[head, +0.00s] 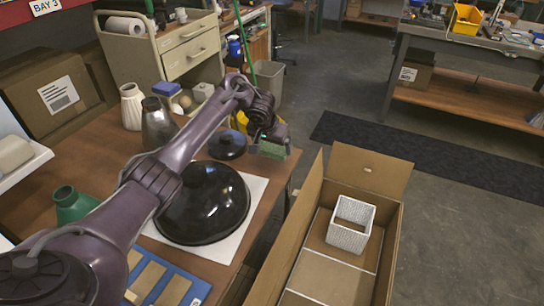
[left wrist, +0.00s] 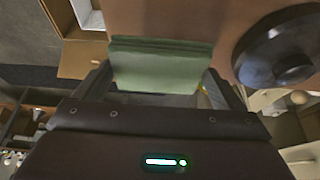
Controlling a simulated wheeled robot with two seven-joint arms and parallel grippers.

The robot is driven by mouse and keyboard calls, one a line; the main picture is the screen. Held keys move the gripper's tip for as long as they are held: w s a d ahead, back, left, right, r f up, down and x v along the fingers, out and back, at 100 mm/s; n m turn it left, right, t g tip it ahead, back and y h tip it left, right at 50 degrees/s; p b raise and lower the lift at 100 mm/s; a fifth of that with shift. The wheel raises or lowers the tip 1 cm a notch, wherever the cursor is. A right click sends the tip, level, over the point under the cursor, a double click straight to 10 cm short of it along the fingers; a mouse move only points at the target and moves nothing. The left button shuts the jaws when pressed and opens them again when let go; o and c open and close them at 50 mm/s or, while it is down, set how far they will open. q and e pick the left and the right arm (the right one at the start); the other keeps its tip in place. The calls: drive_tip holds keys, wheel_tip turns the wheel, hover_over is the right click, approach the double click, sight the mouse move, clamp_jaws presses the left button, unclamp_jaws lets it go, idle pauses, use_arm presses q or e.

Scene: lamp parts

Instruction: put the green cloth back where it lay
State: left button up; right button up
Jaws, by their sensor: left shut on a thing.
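The green cloth (head: 272,149) hangs at the tip of my left gripper (head: 268,136), at the right edge of the brown table (head: 105,150). In the left wrist view the folded pale green cloth (left wrist: 160,68) sits between the two fingers of my left gripper (left wrist: 165,85), which are shut on it. I cannot tell whether the cloth touches the table top. My right gripper is in neither view.
A black dome shade (head: 203,203) lies on a white sheet, with a small black disc (head: 227,145) behind it. An open cardboard box (head: 350,180) with a white square frame (head: 350,224) stands right of the table. Vases stand at the table's back left.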

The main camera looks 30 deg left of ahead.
sight(271, 149)
use_arm(q)
wheel_tip(271, 149, down, 4)
drive_tip(key=shift+r+b, duration=0.1)
drive_tip(key=shift+b, duration=0.2)
drive_tip(key=o, duration=0.4)
drive_tip(key=shift+f, duration=0.2)
drive_tip(key=shift+o, duration=1.1)
drive_tip(key=shift+s+r, duration=0.1)
drive_tip(key=shift+r, duration=0.4)
drive_tip(key=p+v, duration=0.2)
drive_tip(key=v, duration=0.3)
drive_tip(key=shift+r, duration=0.15)
drive_tip(key=p+v, duration=0.4)
drive_tip(key=v, duration=0.2)
drive_tip(key=shift+p, duration=0.35)
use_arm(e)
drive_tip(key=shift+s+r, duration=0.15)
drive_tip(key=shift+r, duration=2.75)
